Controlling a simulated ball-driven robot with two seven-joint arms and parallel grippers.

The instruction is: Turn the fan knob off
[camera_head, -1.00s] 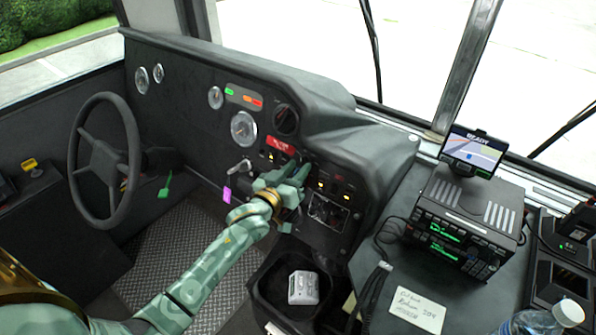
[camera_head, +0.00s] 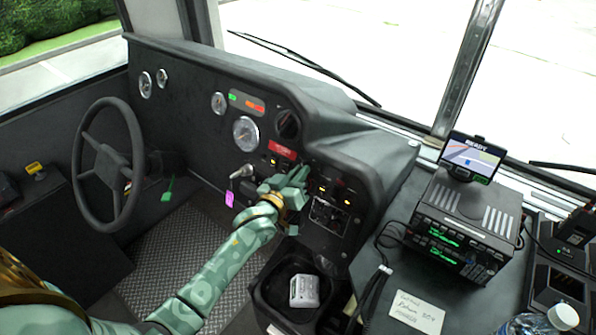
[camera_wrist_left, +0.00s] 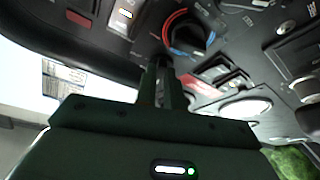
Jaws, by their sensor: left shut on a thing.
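My left gripper (camera_head: 299,175) is at the dashboard, below the red label, with its fingers pointing into the panel. In the left wrist view its two fingers (camera_wrist_left: 163,82) are close together, shut on the fan knob, a small dark piece (camera_wrist_left: 162,61) mostly hidden by the fingertips. The knob's setting cannot be read. A larger black dial with a red and blue arc (camera_wrist_left: 187,34) sits just beside the fingertips. My right gripper is not in view.
Lit switches (camera_head: 335,192) and a grey control panel (camera_head: 328,213) lie right of and below the gripper. The steering wheel (camera_head: 128,150) is farther left. A black bin (camera_head: 262,297) stands below.

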